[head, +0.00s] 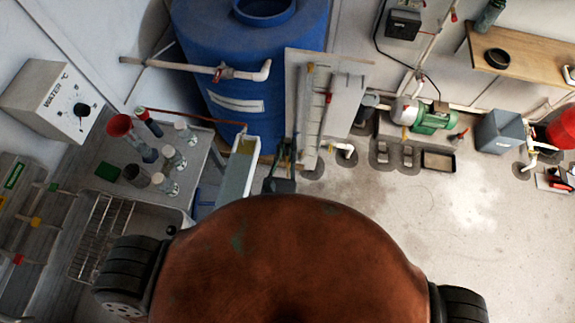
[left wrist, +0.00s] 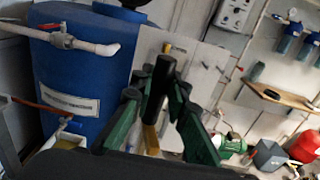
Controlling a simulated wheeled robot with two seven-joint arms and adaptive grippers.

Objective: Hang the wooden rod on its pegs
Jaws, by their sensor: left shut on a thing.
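My left gripper (head: 280,172) is in front of the lower left edge of the pale upright board (head: 347,100). In the left wrist view the gripper (left wrist: 156,95) is shut on a rod with a dark upper end (left wrist: 160,76); a yellowish wooden part (left wrist: 152,141) shows lower between the fingers. I take this to be the wooden rod. It stands roughly upright, tilted a little. The board (left wrist: 203,57) is behind it, with small pegs and yellow fittings; which pegs are the rod's I cannot tell. A thin tool with a red part (head: 327,98) hangs on the board. My right gripper is not in view.
A big blue tank (head: 285,50) with a white pipe (head: 195,68) stands left of the board. A narrow trough (head: 238,170) and a bench with several bottles and a red funnel (head: 120,125) are further left. A green pump (head: 433,118) is at right.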

